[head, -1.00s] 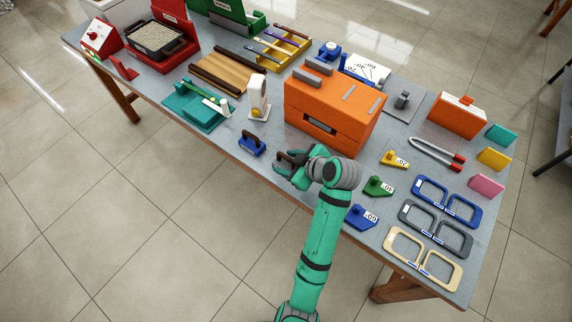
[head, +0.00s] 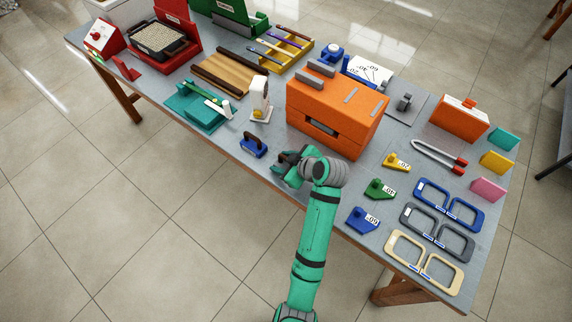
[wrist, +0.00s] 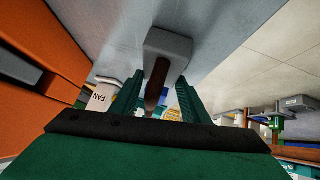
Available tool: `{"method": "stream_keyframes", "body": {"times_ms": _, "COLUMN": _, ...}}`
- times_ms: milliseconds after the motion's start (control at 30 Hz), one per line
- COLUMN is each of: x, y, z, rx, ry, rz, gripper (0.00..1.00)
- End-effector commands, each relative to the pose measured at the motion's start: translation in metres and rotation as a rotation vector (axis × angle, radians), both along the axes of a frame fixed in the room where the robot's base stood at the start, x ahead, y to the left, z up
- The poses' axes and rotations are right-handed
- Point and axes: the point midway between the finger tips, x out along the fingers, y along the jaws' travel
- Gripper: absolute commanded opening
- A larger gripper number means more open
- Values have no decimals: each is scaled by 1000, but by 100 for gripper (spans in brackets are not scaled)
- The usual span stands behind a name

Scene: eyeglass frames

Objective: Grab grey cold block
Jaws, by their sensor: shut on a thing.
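The grey cold block (wrist: 168,46) shows in the wrist view as a pale grey block with a brown handle (wrist: 157,82). My gripper (wrist: 158,88) has one green finger on each side of that handle and is shut on it. In the head view my gripper (head: 287,164) is at the table's front edge, between the blue block and the orange box. There the grey block is mostly hidden by my gripper. Whether it touches the tabletop is hard to tell.
A blue block with a dark handle (head: 253,146) stands just left of my gripper. A large orange box (head: 335,118) stands behind it to the right. A white fan (head: 261,98) is behind the blue block. Numbered yellow, green and blue pieces (head: 378,188) lie to the right.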

Motion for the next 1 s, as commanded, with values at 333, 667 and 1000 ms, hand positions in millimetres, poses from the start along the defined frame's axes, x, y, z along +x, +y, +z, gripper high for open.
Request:
{"method": "stream_keyframes", "body": {"times_ms": 333, "x": 0, "y": 0, "z": 18, "rx": -1, "ry": -3, "rz": 0, "gripper": 0}}
{"method": "stream_keyframes", "body": {"times_ms": 667, "x": -39, "y": -9, "z": 80, "rx": -1, "ry": -6, "rz": -2, "gripper": 0}}
{"method": "stream_keyframes", "body": {"times_ms": 1000, "x": -108, "y": -22, "z": 117, "rx": -1, "ry": -2, "rz": -2, "gripper": 0}}
